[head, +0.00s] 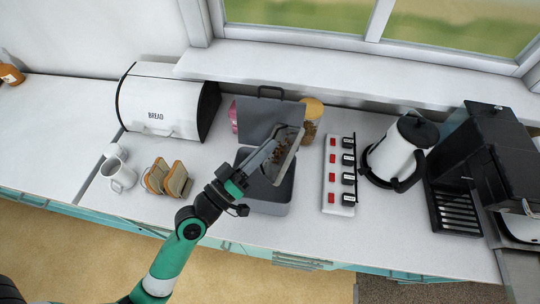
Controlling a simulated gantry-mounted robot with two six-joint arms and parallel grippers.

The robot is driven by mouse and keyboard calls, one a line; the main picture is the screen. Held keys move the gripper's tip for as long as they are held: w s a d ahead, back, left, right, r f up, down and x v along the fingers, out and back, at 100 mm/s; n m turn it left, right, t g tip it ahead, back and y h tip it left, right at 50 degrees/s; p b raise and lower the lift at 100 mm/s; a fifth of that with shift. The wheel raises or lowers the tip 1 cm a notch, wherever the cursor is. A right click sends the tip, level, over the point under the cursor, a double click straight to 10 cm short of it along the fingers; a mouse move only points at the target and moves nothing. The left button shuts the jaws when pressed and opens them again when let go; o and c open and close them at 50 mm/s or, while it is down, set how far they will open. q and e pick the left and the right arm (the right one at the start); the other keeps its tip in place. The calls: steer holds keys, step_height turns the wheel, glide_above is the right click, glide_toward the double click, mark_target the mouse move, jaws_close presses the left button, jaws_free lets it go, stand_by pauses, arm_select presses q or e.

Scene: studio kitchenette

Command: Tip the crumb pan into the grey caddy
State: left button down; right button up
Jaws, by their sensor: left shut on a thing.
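The crumb pan (287,148) is a shallow metal tray with brown crumbs (279,153) in it. It is held tilted above the grey caddy. The grey caddy (266,207) stands on the counter with its lid (262,121) raised at the back. My left gripper (258,163) is shut on the crumb pan, over the caddy's opening. The pan and gripper hide part of the caddy's inside and its right rear. My right gripper is not in view.
A power strip (331,176) with red switches lies right of the caddy, then a white kettle (394,152) and a black coffee machine (478,160). A jar (313,110) stands behind. Toast slices (165,179), a mug (119,175) and a bread bin (158,102) are left.

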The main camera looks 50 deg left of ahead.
arm_select(q)
steer(key=f+n+b, duration=0.1)
steer(key=b, duration=0.1)
steer(key=s+a+n+t+y+b, duration=0.1)
steer(key=n+b, duration=0.1)
steer(key=f+n+t+y+b, duration=0.1)
steer(key=n+b, duration=0.1)
steer(key=shift+s+a+f+b, duration=0.15)
steer(key=shift+a+f+b, duration=0.15)
steer(key=shift+a+b, duration=0.1)
steer(key=shift+s+a+n+t+y+b, duration=0.2)
steer(key=shift+n+y+b, duration=0.1)
steer(key=shift+n+y, duration=0.3)
steer(key=shift+s+a+n+t+y+b, duration=0.1)
steer(key=shift+a+n+t+y+b, duration=0.15)
steer(key=shift+n+y, duration=0.3)
steer(key=shift+d+r, duration=0.1)
